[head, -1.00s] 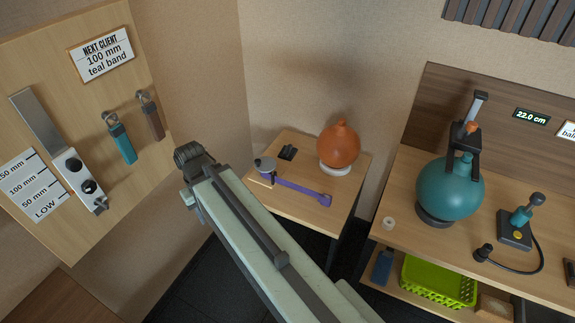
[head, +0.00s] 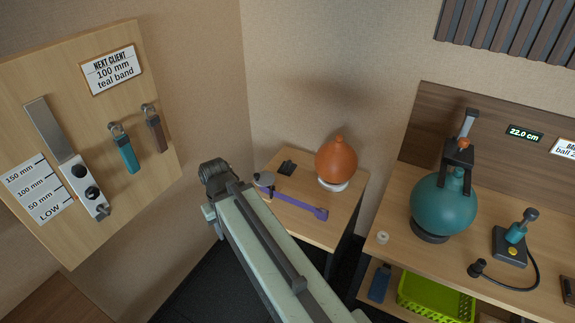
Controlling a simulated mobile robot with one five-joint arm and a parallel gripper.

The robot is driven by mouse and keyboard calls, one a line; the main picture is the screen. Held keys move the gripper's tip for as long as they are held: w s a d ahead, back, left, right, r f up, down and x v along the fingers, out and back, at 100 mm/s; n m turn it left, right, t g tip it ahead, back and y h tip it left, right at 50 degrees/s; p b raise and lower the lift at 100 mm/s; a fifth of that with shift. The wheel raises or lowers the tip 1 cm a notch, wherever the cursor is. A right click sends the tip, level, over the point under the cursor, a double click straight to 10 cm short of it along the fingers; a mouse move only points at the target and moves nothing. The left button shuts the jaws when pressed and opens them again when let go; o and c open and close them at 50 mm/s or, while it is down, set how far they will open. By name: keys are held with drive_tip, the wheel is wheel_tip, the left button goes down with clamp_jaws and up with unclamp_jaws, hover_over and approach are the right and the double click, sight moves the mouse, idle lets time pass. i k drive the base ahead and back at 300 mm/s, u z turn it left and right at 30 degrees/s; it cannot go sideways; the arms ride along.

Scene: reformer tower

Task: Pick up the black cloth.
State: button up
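I see no thing that I can clearly tell as a black cloth. A small black object (head: 287,167) lies on the small wooden table near its back left edge; it is too small to tell whether it is cloth. Another dark item (head: 568,291) is cut off at the right edge of the picture, on the long bench. No gripper fingers show.
The small table (head: 319,228) also holds an orange ball (head: 337,160) and a purple bar (head: 298,205). The long bench at right holds a teal ball (head: 443,204) and a pump (head: 511,243). A green basket (head: 436,298) is below. A wooden board (head: 68,215) hangs at left.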

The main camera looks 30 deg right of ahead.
sight(286, 168)
drive_tip(key=i, duration=1.25)
drive_tip(key=u, duration=0.05)
